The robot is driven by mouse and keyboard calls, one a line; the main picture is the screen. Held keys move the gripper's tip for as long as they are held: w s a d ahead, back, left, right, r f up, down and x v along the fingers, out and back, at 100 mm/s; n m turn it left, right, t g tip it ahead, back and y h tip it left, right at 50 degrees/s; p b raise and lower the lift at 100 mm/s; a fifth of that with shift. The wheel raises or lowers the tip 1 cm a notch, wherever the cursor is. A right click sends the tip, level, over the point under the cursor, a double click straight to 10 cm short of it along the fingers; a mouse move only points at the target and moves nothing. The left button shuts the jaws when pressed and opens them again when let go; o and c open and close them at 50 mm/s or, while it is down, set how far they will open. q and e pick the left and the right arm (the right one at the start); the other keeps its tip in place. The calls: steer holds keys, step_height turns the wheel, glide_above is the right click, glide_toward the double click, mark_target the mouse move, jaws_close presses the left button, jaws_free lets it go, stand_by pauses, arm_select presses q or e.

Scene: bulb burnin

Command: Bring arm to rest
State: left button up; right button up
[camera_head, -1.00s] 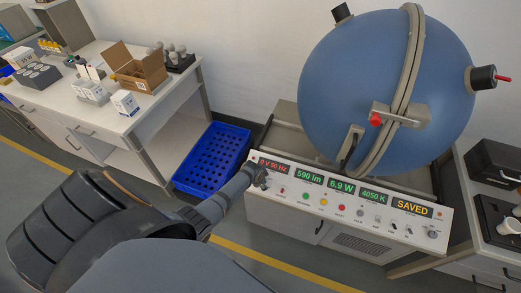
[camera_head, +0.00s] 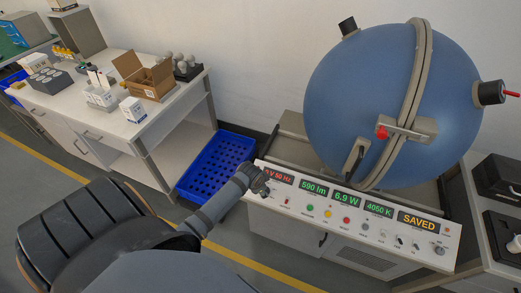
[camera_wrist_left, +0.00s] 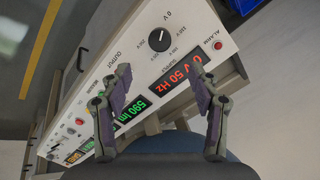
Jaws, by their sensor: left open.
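My left gripper (camera_head: 258,182) is at the left end of the control panel (camera_head: 350,222), in front of the red readout. In the left wrist view its two fingers (camera_wrist_left: 160,82) are apart with nothing between them. The gripper looks clear of the knob, though the exact gap is hard to judge. My right gripper is not in view.
A large blue sphere (camera_head: 350,100) with a latch and red-tipped handle stands behind the panel. The panel shows 590 lm, 6.9 W, 4050 K and SAVED (camera_head: 417,220). A blue crate (camera_head: 215,165) stands on the floor beside a white table (camera_head: 120,130) with boxes and bulbs.

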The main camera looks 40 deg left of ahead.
arm_select(q)
steer(key=shift+f, duration=0.15)
stand_by(0.3)
steer(key=s+f+n+g+b, duration=0.1)
steer(key=s+f+n, duration=0.1)
steer(key=s+f, duration=0.8)
steer(key=s+f+n+g+b, duration=0.15)
steer(key=s+f, duration=0.45)
steer(key=f, duration=0.7)
steer(key=s+d+f+n, duration=0.1)
steer(key=s+f, duration=0.4)
steer(key=s, duration=0.5)
steer(key=s+d+f+n, duration=0.1)
steer(key=s+f, duration=0.4)
steer(key=s, duration=0.5)
steer(key=shift+s+d+g+b, duration=0.25)
steer(key=shift+d+g+b, duration=0.15)
steer(key=shift+g, duration=0.05)
steer(key=shift+f+n, duration=0.1)
steer(key=shift+n, duration=0.15)
